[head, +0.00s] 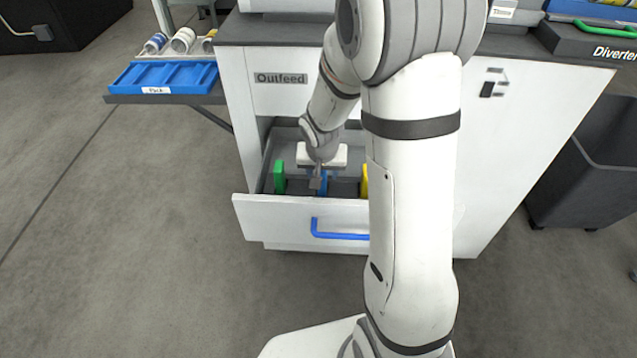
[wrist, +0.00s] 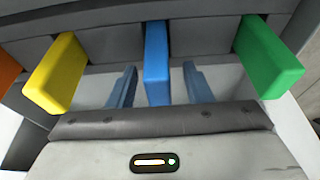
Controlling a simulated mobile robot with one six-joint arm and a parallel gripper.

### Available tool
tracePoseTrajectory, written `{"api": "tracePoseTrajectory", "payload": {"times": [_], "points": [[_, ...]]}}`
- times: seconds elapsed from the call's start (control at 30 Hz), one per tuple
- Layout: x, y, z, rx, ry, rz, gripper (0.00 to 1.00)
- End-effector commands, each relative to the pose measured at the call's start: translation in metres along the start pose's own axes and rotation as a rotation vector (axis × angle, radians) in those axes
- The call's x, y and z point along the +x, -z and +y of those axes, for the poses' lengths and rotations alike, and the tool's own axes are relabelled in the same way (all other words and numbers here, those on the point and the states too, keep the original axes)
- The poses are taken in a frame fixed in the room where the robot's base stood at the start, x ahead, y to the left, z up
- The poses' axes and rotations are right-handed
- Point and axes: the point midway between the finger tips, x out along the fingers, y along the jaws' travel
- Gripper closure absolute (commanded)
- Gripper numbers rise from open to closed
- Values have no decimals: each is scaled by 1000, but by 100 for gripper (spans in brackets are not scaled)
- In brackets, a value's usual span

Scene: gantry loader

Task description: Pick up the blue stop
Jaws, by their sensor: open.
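The blue stop (wrist: 157,65) is an upright blue block in the open drawer, in the middle of the wrist view. In the head view a small part of the blue stop (head: 323,182) shows beside my gripper. My gripper (wrist: 160,88) is open, with one blue-grey finger on each side of the blue stop and a visible gap on both sides. In the head view my gripper (head: 320,178) reaches down into the drawer and partly hides the stop.
The drawer (head: 275,215) has a blue handle (head: 338,236). A green stop (head: 279,177) stands at left and a yellow stop (head: 364,181) at right. In the wrist view an orange piece (wrist: 8,72) shows at the left edge. A blue pack tray (head: 165,78) sits left.

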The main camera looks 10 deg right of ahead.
Motion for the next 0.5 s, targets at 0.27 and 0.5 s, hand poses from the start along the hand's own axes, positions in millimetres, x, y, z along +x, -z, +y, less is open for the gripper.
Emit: {"api": "tracePoseTrajectory", "payload": {"times": [0.27, 0.5], "points": [[14, 1, 0, 0, 1, 1, 55], [14, 1, 0, 0, 1, 1, 65]]}}
